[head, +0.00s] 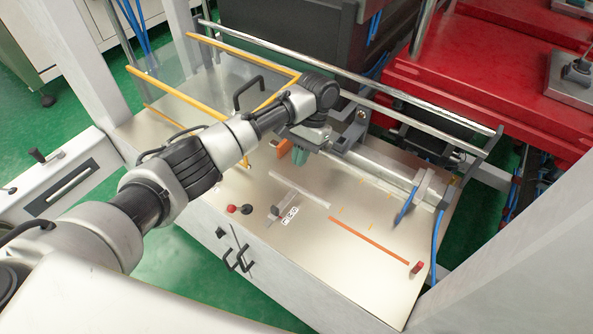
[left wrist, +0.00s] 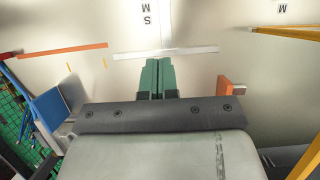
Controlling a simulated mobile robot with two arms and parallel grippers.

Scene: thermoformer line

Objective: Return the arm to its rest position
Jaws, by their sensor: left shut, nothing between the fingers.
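My left arm reaches in from the left in the head view, across the front of the machine. My left gripper (head: 299,155) hangs over the metal work surface (head: 335,262), beneath the bent wrist. Its green fingers also show in the left wrist view (left wrist: 158,78), pressed together with nothing between them. They point at the work surface, near a pale strip (left wrist: 165,52). Whether the fingertips touch the surface cannot be told. My right gripper is in neither view.
A yellow-framed clear guard (head: 245,62) with a black handle stands behind my arm. Metal rails (head: 400,100) cross behind the wrist. Red and black knobs (head: 232,208), an orange strip (head: 368,240) and a blue piece (head: 405,207) are on the surface. Red machinery (head: 480,85) stands at right.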

